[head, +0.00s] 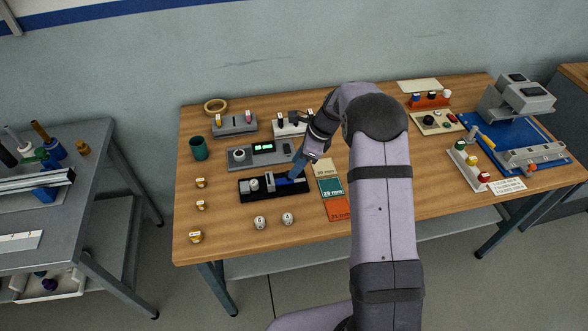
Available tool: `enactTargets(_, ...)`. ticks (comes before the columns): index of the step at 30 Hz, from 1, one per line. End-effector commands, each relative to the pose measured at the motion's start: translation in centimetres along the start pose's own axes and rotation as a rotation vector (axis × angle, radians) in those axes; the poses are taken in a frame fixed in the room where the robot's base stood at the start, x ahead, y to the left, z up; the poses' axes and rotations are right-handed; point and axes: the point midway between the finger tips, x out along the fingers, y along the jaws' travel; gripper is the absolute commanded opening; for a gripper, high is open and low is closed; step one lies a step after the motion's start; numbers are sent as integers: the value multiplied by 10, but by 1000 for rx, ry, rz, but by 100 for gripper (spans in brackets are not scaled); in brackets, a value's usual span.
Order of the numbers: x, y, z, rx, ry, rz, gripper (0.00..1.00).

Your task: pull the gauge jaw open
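A low black fixture (247,196), which looks like the gauge, lies on the wooden table left of my arm. It carries a round silver-grey part at its left and a blue piece (281,181) toward its right. My gripper (294,176) points down at the right part of the fixture, by the blue piece. Its tips look touching or very near it. The fingers are small and partly blend with the fixture, so I cannot tell whether they are open or shut, or whether they hold the jaw.
A grey box with a green display (262,148) sits just behind the fixture. Two white round pieces (260,222) stand in front. Coloured cards (331,187) lie to the right. A green cup (199,148) stands at the left.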

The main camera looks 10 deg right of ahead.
Motion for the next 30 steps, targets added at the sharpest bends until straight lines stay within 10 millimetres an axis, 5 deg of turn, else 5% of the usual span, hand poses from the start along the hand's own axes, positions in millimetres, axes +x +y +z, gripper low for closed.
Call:
enactTargets(12,-42,0,-1,-1,1,-1,38)
enactTargets(30,-43,0,-1,-52,1,-1,38)
